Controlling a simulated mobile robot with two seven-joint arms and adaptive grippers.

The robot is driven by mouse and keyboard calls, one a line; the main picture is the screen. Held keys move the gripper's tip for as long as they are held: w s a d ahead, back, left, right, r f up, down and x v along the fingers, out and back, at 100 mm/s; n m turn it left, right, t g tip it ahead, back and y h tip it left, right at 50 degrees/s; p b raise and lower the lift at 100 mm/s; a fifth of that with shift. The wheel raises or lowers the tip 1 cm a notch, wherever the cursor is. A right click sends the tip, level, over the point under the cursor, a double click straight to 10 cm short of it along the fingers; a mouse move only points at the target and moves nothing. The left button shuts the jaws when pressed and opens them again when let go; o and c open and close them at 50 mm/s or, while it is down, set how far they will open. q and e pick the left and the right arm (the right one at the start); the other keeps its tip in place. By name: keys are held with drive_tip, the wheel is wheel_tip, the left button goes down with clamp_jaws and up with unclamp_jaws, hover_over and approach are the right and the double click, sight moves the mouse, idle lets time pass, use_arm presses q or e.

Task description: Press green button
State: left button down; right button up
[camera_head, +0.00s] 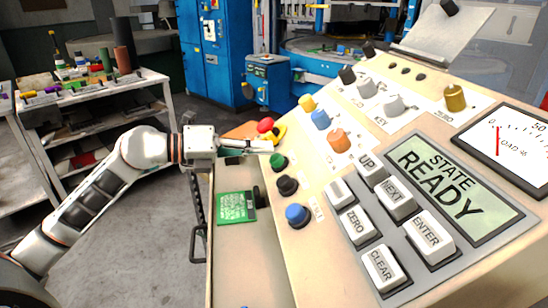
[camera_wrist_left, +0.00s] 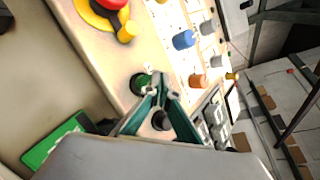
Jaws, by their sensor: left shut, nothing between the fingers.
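The green button (camera_head: 278,161) is on the sloped front of the beige control panel, the upper one in a column with a black button (camera_head: 287,185) and a blue button (camera_head: 296,214). My left gripper (camera_head: 268,146) reaches in from the left, shut and empty, with its tips just above the green button in the picture. In the left wrist view the green button (camera_wrist_left: 140,83) shows beside the left of the closed fingertips (camera_wrist_left: 164,76), partly covered by a finger. I cannot tell whether they touch. My right gripper is not in view.
A red mushroom button (camera_head: 266,125) on a yellow base sits close behind the gripper. White keys such as ENTER (camera_head: 428,234), knobs and a screen (camera_head: 452,182) reading STATE READY fill the panel. A green card (camera_head: 236,206) is on the panel's lower side. A cluttered bench stands left.

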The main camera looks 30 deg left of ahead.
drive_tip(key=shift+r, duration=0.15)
use_arm(q)
drive_tip(key=shift+f, duration=0.15)
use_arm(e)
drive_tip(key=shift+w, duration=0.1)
use_arm(q)
drive_tip(key=shift+w+d+f, duration=0.1)
drive_tip(key=shift+d, duration=0.05)
drive_tip(key=shift+f, duration=0.1)
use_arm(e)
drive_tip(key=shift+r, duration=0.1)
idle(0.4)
use_arm(q)
drive_tip(key=shift+w+d+f, duration=0.2)
drive_tip(key=shift+d+f, duration=0.1)
drive_tip(key=shift+f, duration=0.2)
idle(0.4)
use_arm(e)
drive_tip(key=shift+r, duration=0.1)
use_arm(q)
drive_tip(key=shift+s+a+r+p, duration=0.2)
drive_tip(key=shift+a+r+p, duration=0.1)
drive_tip(key=shift+r, duration=0.15)
drive_tip(key=shift+s+a+r+p, duration=0.15)
drive_tip(key=shift+r+p, duration=0.15)
drive_tip(key=shift+r, duration=0.1)
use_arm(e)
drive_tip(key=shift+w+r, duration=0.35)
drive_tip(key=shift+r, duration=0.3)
